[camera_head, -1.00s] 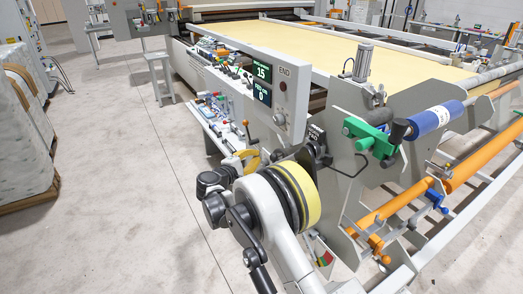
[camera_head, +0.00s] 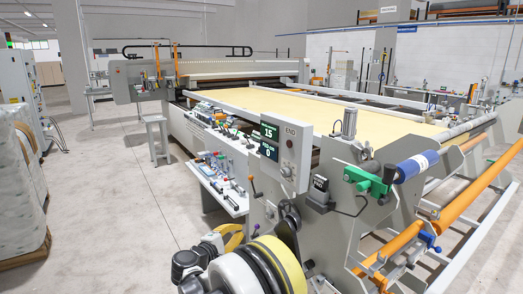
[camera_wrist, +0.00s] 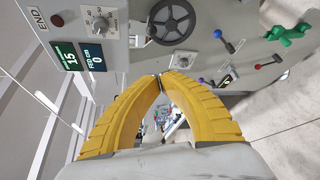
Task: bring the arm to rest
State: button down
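My gripper (camera_wrist: 159,77) has two ribbed yellow fingers that arch inward. Their tips come together in the wrist view, with nothing seen held between them. In the head view part of my gripper shows as a yellow curve (camera_head: 232,236) at the bottom, partly hidden behind my arm. My arm (camera_head: 262,268) is bent low in front of the machine's near end. In the wrist view the gripper points toward the machine's side, near the control panel (camera_wrist: 82,30) and a dark handwheel (camera_wrist: 172,22). Whether it touches anything cannot be told, but it looks clear.
The quilting machine's bed (camera_head: 330,112) stretches away behind the panel. A side shelf with small tools (camera_head: 222,172) is left of its end. A blue roller (camera_head: 416,166), a green clamp (camera_head: 370,180) and orange bars (camera_head: 470,194) are at right. Wrapped stacks (camera_head: 20,190) stand left; floor between is clear.

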jog(key=s+d+r+m+g+y, duration=0.1)
jog(key=s+d+r+m+g, duration=0.1)
jog(key=s+d+r, duration=0.45)
jog(key=s+d+r+m+g+y, duration=0.1)
jog(key=s+d+r+m+g, duration=0.15)
jog(key=d, duration=0.65)
jog(key=s+d+r+m+g+y, duration=0.1)
jog(key=s+d+r+m, duration=0.2)
jog(key=d+r, duration=0.3)
jog(key=s+d+f+m+y, duration=0.1)
jog(key=s+d+m, duration=0.1)
jog(key=s, duration=0.7)
jog(key=s+d+f+m+y, duration=0.1)
jog(key=s+d+m+y, duration=0.1)
jog(key=s, duration=0.7)
jog(key=s+d+f+m+g+y, duration=0.1)
jog(key=s+m, duration=0.3)
jog(key=s, duration=0.6)
jog(key=shift+d+f+y, duration=0.5)
jog(key=shift+d+f, duration=0.1)
jog(key=shift+d, duration=0.2)
jog(key=shift+a, duration=0.1)
